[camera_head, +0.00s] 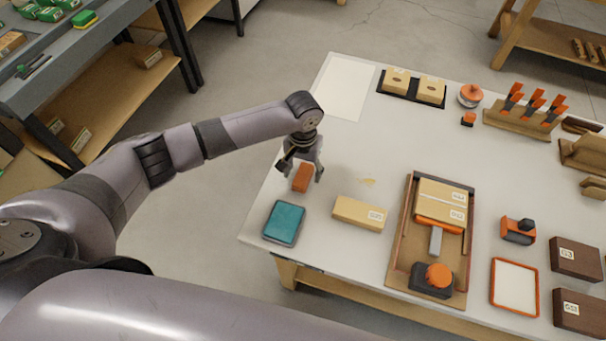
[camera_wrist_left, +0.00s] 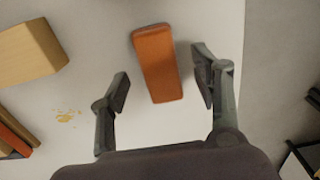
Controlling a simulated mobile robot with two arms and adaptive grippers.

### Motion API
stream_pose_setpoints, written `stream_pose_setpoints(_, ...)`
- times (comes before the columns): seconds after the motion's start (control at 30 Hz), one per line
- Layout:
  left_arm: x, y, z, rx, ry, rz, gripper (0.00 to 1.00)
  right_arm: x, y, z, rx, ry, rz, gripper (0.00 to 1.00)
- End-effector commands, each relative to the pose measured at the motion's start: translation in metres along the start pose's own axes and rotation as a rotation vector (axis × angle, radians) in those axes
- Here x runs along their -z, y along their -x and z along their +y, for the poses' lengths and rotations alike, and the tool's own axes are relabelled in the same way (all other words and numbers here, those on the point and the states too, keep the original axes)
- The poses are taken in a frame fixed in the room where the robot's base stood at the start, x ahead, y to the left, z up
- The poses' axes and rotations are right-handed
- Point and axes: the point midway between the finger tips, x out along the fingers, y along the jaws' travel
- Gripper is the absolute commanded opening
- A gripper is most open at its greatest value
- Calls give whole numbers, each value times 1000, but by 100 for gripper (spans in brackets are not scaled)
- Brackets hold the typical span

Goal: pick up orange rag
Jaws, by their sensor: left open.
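The orange rag (camera_head: 302,178) is a small folded block lying on the white table near its left edge. In the left wrist view the rag (camera_wrist_left: 158,64) lies lengthwise between and slightly beyond my open fingers. My left gripper (camera_head: 303,171) is above it, pointing down, with one finger on each side; in the wrist view the gripper (camera_wrist_left: 160,88) is empty and I see gaps between both fingers and the rag. I cannot tell how high the fingertips are above the table. My right gripper is not in view.
A wooden tray (camera_head: 399,251) stands further right. The table (camera_head: 336,150) is bare behind the gripper.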

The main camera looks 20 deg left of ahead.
Motion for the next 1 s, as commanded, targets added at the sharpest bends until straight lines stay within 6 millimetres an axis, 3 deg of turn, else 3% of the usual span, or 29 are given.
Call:
stream_pose_setpoints(0.3,0,-8,0,0,-2,0,58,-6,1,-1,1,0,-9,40)
stream_pose_setpoints(0.9,0,-8,0,0,-2,0,18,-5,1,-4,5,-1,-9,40)
stream_pose_setpoints(1.0,0,-8,0,0,-1,0,16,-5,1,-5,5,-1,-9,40)
